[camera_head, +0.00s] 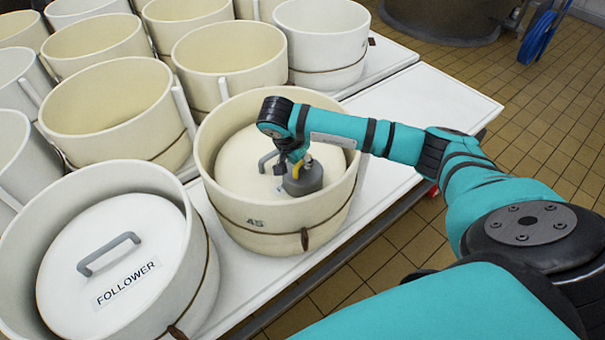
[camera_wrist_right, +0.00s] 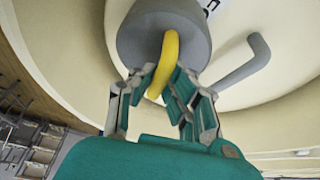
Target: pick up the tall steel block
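The steel block (camera_head: 304,180) is a grey rounded weight with a yellow handle. It is inside the white tub marked 45 (camera_head: 250,222), over the right part of the pale lid (camera_head: 235,165). I cannot tell whether it rests on the lid. My right gripper (camera_head: 288,160) reaches down to the handle. In the right wrist view the gripper's fingers (camera_wrist_right: 163,85) close in on both sides of the yellow handle, below the grey block (camera_wrist_right: 150,38). My left gripper is not in view.
The lid's grey bar handle (camera_head: 266,160) is close to the left of the block. The tub's rim surrounds the gripper. A tub with a FOLLOWER lid (camera_head: 110,255) stands at front left. Several cream tubs fill the back. The white table (camera_head: 425,100) is bare at right.

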